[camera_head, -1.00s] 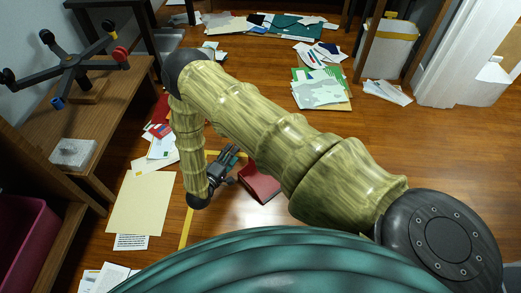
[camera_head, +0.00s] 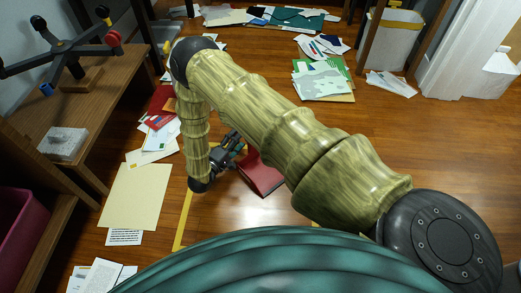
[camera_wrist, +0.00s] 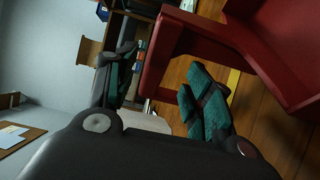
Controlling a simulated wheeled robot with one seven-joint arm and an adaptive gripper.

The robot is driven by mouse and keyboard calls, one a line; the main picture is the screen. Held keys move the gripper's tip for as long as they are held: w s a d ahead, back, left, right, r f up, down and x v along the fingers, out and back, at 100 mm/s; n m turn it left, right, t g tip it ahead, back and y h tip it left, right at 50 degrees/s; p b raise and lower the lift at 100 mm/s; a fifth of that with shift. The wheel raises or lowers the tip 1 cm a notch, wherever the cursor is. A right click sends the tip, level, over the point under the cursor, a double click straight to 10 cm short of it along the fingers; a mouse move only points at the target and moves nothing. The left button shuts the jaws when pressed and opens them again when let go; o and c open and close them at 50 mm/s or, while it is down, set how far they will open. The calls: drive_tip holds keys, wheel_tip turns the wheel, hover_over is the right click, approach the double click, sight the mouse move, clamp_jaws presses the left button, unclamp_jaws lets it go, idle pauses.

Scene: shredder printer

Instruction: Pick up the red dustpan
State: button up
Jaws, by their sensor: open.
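The red dustpan (camera_head: 264,178) lies on the wooden floor in the head view, partly hidden behind my upper arm. My gripper (camera_head: 236,146) is low, close to the dustpan's upper left side. In the wrist view the dustpan (camera_wrist: 245,40) fills the upper right, and a narrow red part of it reaches down at the middle. My gripper (camera_wrist: 160,72) is open there, with one dark green finger on each side of that red part in the picture. I cannot tell whether either finger touches it.
A wooden bench (camera_head: 100,120) with a black-armed stand (camera_head: 75,60) is at the left. Papers and folders (camera_head: 135,195) litter the floor near my gripper. A grey bin (camera_head: 390,40) stands at the upper right. Bare floor lies right of the dustpan.

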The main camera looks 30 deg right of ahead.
drive_tip(key=shift+b+x, duration=1.9)
drive_tip(key=shift+x, duration=0.7)
drive_tip(key=shift+w+r, duration=0.1)
drive_tip(key=shift+r, duration=0.1)
clamp_jaws()
